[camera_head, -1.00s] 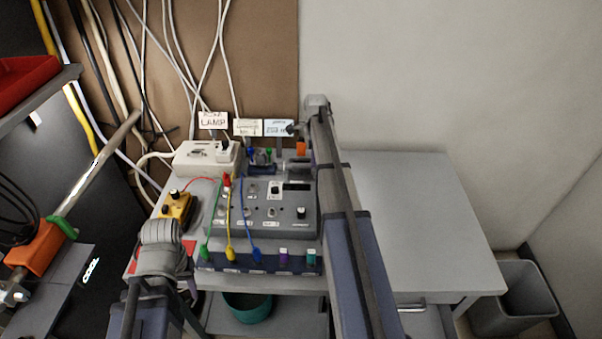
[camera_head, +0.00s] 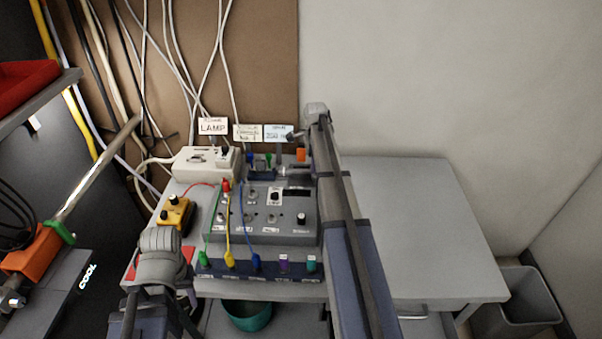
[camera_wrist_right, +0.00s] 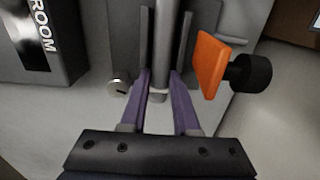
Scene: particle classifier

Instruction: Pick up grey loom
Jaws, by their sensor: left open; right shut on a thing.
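My right gripper (camera_wrist_right: 160,82) shows in the right wrist view with two purple fingers closed around a slim, upright grey rod-like part (camera_wrist_right: 161,40). I cannot tell for sure whether this part is the grey loom. In the head view my right arm reaches over the right side of the table to its back; its fingertips are hidden. An orange piece (camera_wrist_right: 210,62) with a black knob (camera_wrist_right: 250,73) is beside the fingers. My left gripper (camera_head: 188,300) is low at the front left of the table, partly hidden by its own arm, and holds nothing I can see.
A grey control box (camera_head: 265,212) with wires stands on the grey table (camera_head: 410,220). A dark plug strip (camera_head: 215,270) lies in front, a yellow box (camera_head: 175,212) and cream box (camera_head: 200,160) to the left. The table's right half is clear. A bin (camera_head: 515,300) stands right.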

